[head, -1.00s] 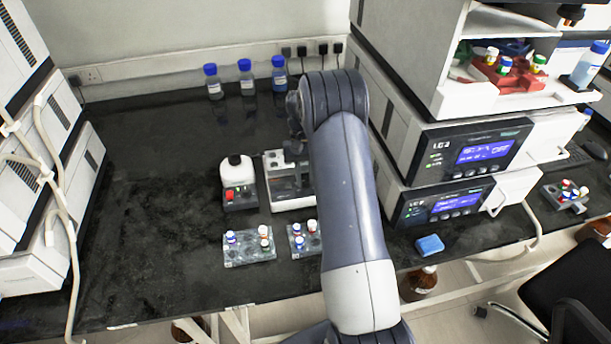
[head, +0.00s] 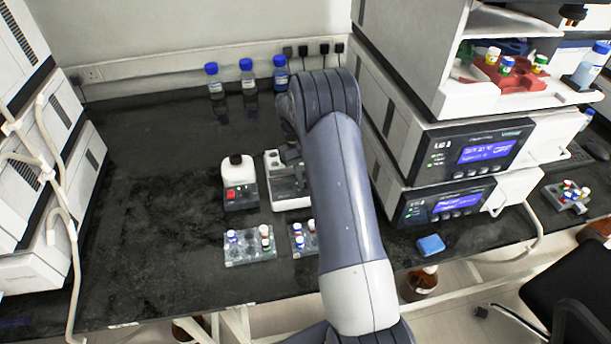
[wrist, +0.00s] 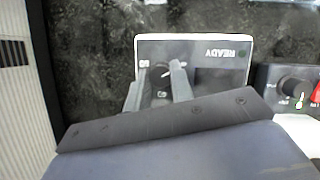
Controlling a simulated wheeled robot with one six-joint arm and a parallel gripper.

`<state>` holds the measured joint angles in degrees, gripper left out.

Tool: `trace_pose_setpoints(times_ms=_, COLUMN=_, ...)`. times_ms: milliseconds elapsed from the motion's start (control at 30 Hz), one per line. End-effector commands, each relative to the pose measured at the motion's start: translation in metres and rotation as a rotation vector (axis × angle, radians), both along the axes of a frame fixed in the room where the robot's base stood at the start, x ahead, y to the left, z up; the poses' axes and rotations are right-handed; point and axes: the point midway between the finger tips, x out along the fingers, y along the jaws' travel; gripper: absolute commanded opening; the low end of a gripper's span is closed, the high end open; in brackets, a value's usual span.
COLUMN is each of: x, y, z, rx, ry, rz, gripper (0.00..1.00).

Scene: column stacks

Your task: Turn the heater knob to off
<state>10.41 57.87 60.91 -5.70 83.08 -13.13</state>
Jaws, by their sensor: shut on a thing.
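The heater (head: 291,204) is a white device on the dark bench in the head view, partly hidden by my arm. In the wrist view the heater's grey front panel (wrist: 205,60) shows upside down, with the word READY and a dark round lamp. The heater knob (wrist: 162,74) is dark with a light pointer line and small scale marks around it. My gripper (wrist: 157,82) is shut on the knob, one finger on each side. The pointer slants towards the upper right of the wrist view. The off mark cannot be made out.
A white device with a red switch (head: 231,194) stands close left of the heater; its black knob (wrist: 295,87) shows in the wrist view. A vial rack (head: 250,256) lies in front. Stacked instruments (head: 450,160) stand to the right. The bench's left part is clear.

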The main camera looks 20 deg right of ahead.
Motion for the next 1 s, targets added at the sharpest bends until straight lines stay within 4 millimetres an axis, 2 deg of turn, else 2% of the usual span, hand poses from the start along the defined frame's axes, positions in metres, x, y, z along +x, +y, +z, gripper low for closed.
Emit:
trace_pose_setpoints(times_ms=167, x=0.001, y=0.0, z=0.0, rx=0.0, ry=-0.002, rz=0.0, gripper=0.0)
trace_pose_setpoints(times_ms=200, x=0.001, y=0.0, z=0.0, rx=0.0, ry=-0.002, rz=0.0, gripper=0.26)
trace_pose_setpoints(times_ms=433, x=0.0, y=0.0, z=0.0, rx=0.0, ry=-0.001, rz=-0.001, gripper=0.44)
trace_pose_setpoints(times_ms=767, x=0.003, y=0.0, z=0.005, rx=0.0, ry=-0.002, rz=-0.001, gripper=0.44)
trace_pose_setpoints(times_ms=867, x=0.009, y=0.001, z=0.018, rx=-0.001, ry=-0.004, rz=-0.001, gripper=0.44)
trace_pose_setpoints(times_ms=1000, x=0.02, y=0.001, z=0.045, rx=-0.001, ry=-0.006, rz=-0.001, gripper=0.44)
